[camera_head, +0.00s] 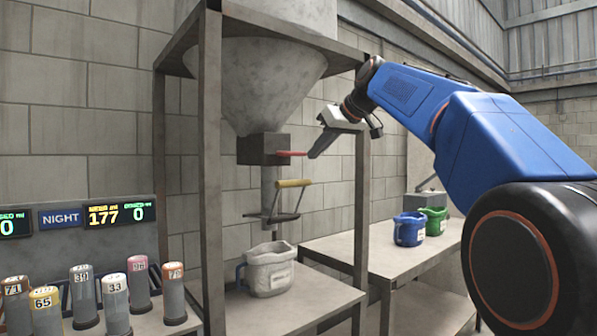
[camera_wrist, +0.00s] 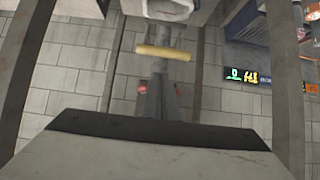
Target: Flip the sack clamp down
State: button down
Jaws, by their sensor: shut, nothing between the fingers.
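The sack clamp shows as a metal bail with a yellow handle (camera_head: 293,183) around the spout (camera_head: 268,185) under the hopper. The yellow handle stands raised to the right of the spout, above the clamp's lower bar (camera_head: 270,218). It also shows in the wrist view as a yellow bar (camera_wrist: 163,52). My gripper (camera_head: 313,153) is shut and empty, above and right of the yellow handle, near the tip of a red lever (camera_head: 290,153) on the hopper's dark box. I cannot tell whether it touches the lever. In the wrist view, the fingers (camera_wrist: 157,95) point toward the yellow bar.
Frame posts (camera_head: 209,150) flank the hopper. Several numbered cylinders (camera_head: 115,300) stand at the lower left.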

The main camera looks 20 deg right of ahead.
dwell(0.3)
jog(key=x, duration=1)
jog(key=shift+s+d+f, duration=0.1)
dwell(0.3)
